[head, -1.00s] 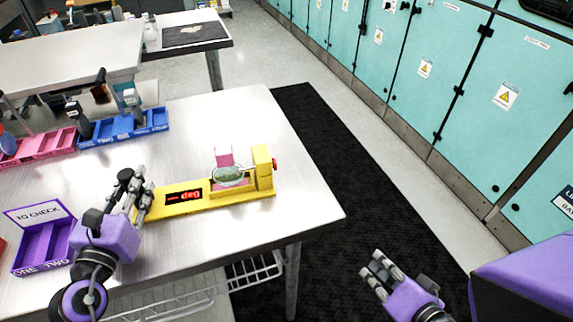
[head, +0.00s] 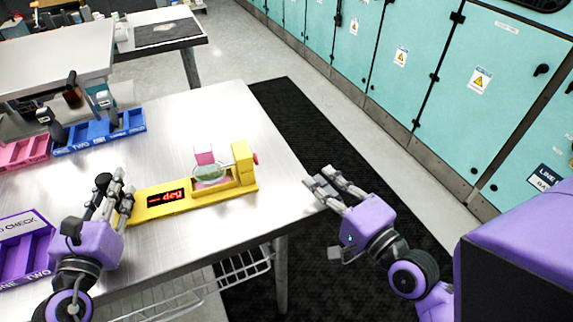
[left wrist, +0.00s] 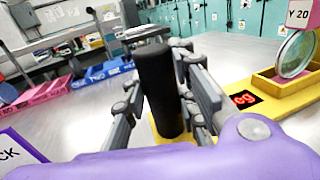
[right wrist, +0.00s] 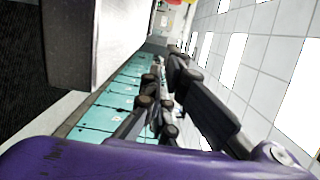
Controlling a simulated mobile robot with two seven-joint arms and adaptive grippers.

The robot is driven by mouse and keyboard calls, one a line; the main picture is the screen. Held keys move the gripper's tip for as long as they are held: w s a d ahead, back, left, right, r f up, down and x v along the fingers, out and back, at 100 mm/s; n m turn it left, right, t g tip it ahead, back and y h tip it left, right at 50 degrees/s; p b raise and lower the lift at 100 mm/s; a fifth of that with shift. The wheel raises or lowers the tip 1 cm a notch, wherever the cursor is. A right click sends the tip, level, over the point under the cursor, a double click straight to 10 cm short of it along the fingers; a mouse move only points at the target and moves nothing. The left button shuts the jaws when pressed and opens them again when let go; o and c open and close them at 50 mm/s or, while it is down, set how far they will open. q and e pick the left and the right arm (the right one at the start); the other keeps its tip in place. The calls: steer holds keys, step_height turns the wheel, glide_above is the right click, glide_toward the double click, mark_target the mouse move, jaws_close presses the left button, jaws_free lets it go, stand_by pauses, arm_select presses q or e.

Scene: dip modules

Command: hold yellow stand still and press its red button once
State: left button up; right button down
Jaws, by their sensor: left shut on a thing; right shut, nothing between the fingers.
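The yellow stand (head: 165,205) lies on the metal table with its red display reading "--- deg". My left gripper (head: 117,190) is shut on the stand's left end, at a black upright handle (left wrist: 158,90) seen in the left wrist view. My right gripper (head: 327,182) is shut and empty, off the table's right edge, to the right of and below the button in the head view. The right wrist view (right wrist: 168,95) shows its fingers together.
A purple tray (head: 22,250) labelled CHECK is at the table's left. A blue tray (head: 100,142) and a pink tray (head: 20,155) stand behind. Teal cabinets (head: 475,95) line the right, across a dark mat. The table is clear around the button.

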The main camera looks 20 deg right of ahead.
mark_target(256, 159)
steer(key=w, duration=0.3)
steer(key=w+a, duration=0.1)
steer(key=w, duration=0.5)
steer(key=shift+w+a+r, duration=0.1)
steer(key=shift+w+a, duration=0.2)
steer(key=a, duration=0.3)
steer(key=shift+w+a, duration=0.1)
steer(key=shift+a, duration=0.4)
